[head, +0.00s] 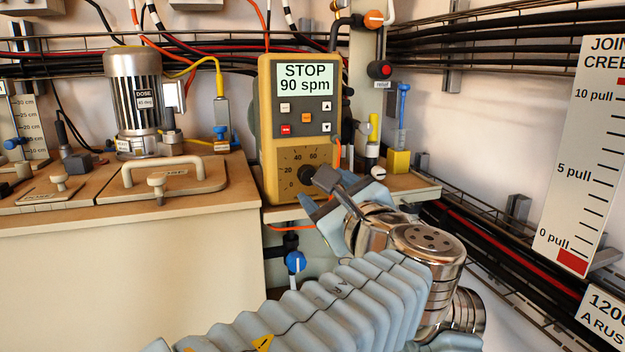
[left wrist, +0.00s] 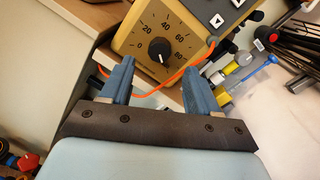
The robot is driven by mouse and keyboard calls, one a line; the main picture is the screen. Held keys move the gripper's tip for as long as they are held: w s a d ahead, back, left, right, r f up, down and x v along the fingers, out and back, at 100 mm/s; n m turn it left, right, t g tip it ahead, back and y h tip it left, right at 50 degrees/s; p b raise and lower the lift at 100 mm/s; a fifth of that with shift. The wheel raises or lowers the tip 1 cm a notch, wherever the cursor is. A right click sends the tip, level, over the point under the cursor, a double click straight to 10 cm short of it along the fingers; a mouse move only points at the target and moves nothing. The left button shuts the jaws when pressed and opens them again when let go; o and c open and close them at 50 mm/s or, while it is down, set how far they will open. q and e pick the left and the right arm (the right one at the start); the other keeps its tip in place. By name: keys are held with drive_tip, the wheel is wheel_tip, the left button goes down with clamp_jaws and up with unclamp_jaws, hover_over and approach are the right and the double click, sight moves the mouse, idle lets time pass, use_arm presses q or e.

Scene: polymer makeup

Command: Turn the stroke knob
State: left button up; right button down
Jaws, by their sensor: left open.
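The stroke knob (head: 306,174) is a round black knob at the centre of a dial on the lower front of the yellow pump controller (head: 263,120). In the left wrist view the knob (left wrist: 160,50) shows whole, with a small pale mark near its lower edge and dial numbers 0 to 80 around it. My left gripper (left wrist: 156,68) is open and empty, its two blue fingers pointing toward the dial. The knob appears between and beyond the fingertips, apart from them. In the head view part of the gripper overlaps the dial's lower right. My right gripper is not in view.
The controller's screen (head: 305,79) reads STOP 90 spm. An orange cable (left wrist: 150,95) runs across below the dial.

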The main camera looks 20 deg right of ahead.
sight(311, 177)
use_arm(q)
drive_tip(key=w, duration=0.5)
drive_tip(key=shift+w+a, duration=0.35)
drive_tip(key=c, duration=1)
drive_tip(key=shift+c, duration=0.2)
